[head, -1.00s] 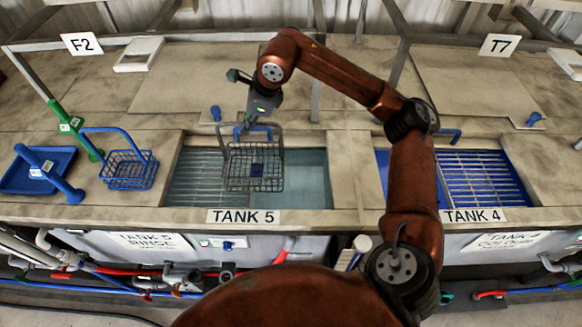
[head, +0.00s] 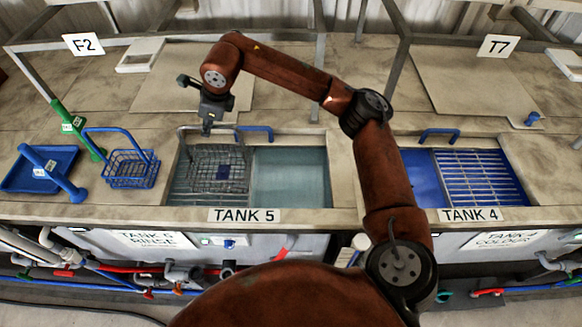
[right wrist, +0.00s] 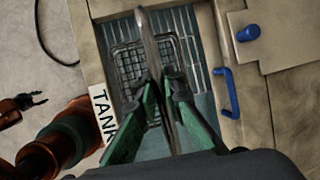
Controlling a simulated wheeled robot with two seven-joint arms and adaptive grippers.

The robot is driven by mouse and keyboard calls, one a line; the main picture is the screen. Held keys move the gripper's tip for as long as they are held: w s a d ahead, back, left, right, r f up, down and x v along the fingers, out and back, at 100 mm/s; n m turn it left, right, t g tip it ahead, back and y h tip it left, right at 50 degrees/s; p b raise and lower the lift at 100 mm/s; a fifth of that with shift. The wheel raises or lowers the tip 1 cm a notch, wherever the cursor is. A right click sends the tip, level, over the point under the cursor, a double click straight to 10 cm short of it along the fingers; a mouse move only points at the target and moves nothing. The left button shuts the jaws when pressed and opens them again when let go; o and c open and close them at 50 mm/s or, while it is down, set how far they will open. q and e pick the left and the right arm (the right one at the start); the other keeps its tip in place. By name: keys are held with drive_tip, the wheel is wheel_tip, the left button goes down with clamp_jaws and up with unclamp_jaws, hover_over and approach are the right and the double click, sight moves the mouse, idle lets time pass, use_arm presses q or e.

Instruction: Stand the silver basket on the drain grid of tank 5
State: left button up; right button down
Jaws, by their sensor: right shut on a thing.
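The silver basket (head: 220,172) is a wire mesh basket with a dark blue tag on its front. It hangs upright over the drain grid (head: 178,190) in the left part of tank 5 (head: 290,180). I cannot tell whether its bottom touches the bars. My right gripper (head: 208,130) is above it, shut on its raised handle. In the right wrist view the handle (right wrist: 148,35) runs between the green and black fingers (right wrist: 160,92), with the basket mesh (right wrist: 128,65) below over the grid bars.
A blue basket (head: 130,170) and a blue tray (head: 28,176) stand left of tank 5. A blue bar handle (head: 256,130) is behind it. The tank's right half shows open pale liquid. Tank 4 (head: 480,180), with its own grid, lies to the right.

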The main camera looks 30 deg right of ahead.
sight(183, 128)
drive_tip(key=w+a, duration=0.1)
drive_tip(key=a, duration=0.1)
drive_tip(key=w+a, duration=0.1)
drive_tip(key=a, duration=0.1)
drive_tip(key=w+a, duration=0.1)
drive_tip(key=a, duration=0.1)
drive_tip(key=shift+r+p, duration=0.15)
drive_tip(key=shift+p, duration=0.2)
wheel_tip(183, 128, down, 8)
drive_tip(key=b, duration=0.5)
idle(0.5)
drive_tip(key=shift+f+b, duration=0.5)
drive_tip(key=shift+b, duration=0.1)
idle(0.3)
drive_tip(key=c, duration=2)
unclamp_jaws()
drive_tip(key=shift+s, duration=0.1)
drive_tip(key=shift+o, duration=0.2)
drive_tip(key=shift+f, duration=0.1)
drive_tip(key=shift+f, duration=0.1)
drive_tip(key=v, duration=1.2)
